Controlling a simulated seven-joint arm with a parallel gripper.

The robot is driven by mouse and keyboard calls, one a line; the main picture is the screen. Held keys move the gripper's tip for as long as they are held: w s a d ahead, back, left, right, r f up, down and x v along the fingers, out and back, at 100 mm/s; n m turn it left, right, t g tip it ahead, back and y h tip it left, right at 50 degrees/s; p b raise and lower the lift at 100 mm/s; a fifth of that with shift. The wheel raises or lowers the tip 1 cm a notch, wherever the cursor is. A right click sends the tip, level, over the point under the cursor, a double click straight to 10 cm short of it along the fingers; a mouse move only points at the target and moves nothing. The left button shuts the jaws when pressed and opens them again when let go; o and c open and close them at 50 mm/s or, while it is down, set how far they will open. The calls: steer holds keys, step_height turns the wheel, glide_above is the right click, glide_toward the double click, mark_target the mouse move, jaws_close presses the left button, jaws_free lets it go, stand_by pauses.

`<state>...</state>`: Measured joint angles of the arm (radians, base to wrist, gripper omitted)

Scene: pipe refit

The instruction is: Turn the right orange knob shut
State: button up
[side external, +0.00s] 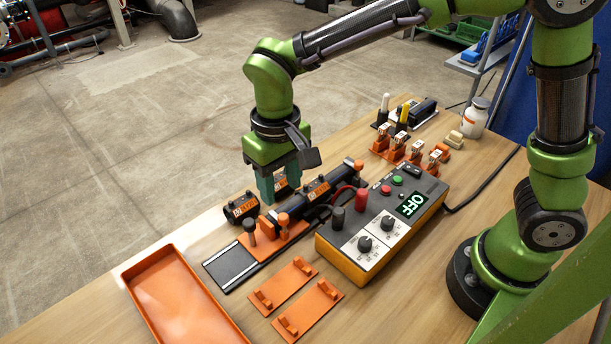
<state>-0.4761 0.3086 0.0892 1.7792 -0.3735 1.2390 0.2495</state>
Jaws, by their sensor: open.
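The angle does not show how far either is turned. A black pipe with orange labels (318,188) lies beyond them, running up to the right. My gripper (280,198) points down just above and behind the right knob, near the pipe. Its teal fingers are apart, and an orange labelled piece shows between them. I cannot tell whether the fingers touch anything.
A short black labelled pipe piece (241,208) lies left of the gripper. A control box (382,225) reading OFF stands right of the pipe. An empty orange tray (150,268) and two orange plates (283,284) lie in front.

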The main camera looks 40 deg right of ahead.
step_height(320, 180, up, 10)
steer(key=shift+f, duration=0.15)
stand_by(0.3)
steer(key=s+d+m+t+y, duration=0.1)
steer(key=s+d+m+t, duration=0.1)
steer(key=s+d, duration=0.3)
steer(key=s+d+m+t+y, duration=0.1)
steer(key=s+d+t, duration=0.4)
steer(key=d, duration=0.8)
steer(key=shift+s+r+m, duration=0.2)
steer(key=shift+s+m, duration=0.2)
